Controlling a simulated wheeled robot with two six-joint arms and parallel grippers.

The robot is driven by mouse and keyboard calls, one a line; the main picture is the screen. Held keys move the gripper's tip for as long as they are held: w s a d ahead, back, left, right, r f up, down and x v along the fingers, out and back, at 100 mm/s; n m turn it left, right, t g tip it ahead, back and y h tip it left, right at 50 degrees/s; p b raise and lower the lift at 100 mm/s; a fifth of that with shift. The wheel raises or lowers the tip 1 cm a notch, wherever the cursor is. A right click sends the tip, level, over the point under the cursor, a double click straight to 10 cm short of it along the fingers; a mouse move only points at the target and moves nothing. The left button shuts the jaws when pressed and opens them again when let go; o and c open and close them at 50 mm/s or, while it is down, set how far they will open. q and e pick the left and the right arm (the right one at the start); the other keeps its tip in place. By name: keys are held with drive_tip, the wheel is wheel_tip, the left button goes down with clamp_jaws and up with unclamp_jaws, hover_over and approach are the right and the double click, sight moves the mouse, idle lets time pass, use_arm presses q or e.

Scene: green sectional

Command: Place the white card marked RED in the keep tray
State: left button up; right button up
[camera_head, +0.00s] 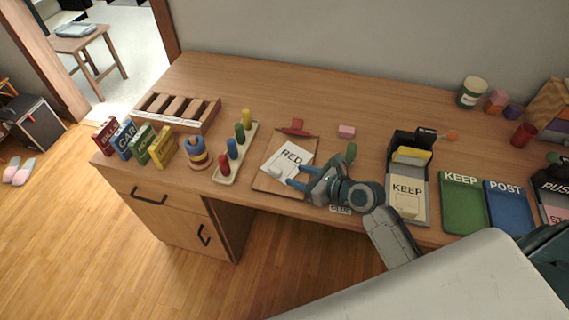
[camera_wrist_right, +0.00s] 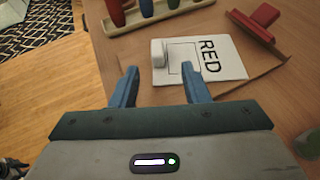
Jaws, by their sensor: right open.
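The white card marked RED (camera_head: 291,155) lies on a brown clipboard (camera_head: 268,183). In the right wrist view the card (camera_wrist_right: 222,57) has a small white upright tab (camera_wrist_right: 158,53) at its near edge. My right gripper (camera_head: 299,176) is open, with blue fingers at the card's near right side. In the right wrist view the tab is just ahead of the gap between the fingertips (camera_wrist_right: 158,71), with nothing held. The keep tray (camera_head: 463,203) is green, marked KEEP, and looks empty, well to the right. My left gripper is not in view.
A blue POST tray (camera_head: 508,207) adjoins the keep tray. A black holder with a KEEP card (camera_head: 407,190) stands between the clipboard and trays. A red clip (camera_head: 297,126) sits at the clipboard's top. A peg rack (camera_head: 236,153) stands to the left.

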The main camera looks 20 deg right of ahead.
sight(278, 171)
drive_tip(key=x, duration=0.8)
drive_tip(key=shift+s+a+p, duration=0.15)
drive_tip(key=shift+a+p, duration=0.05)
drive_tip(key=shift+p, duration=0.15)
drive_tip(key=shift+s, duration=0.1)
clamp_jaws()
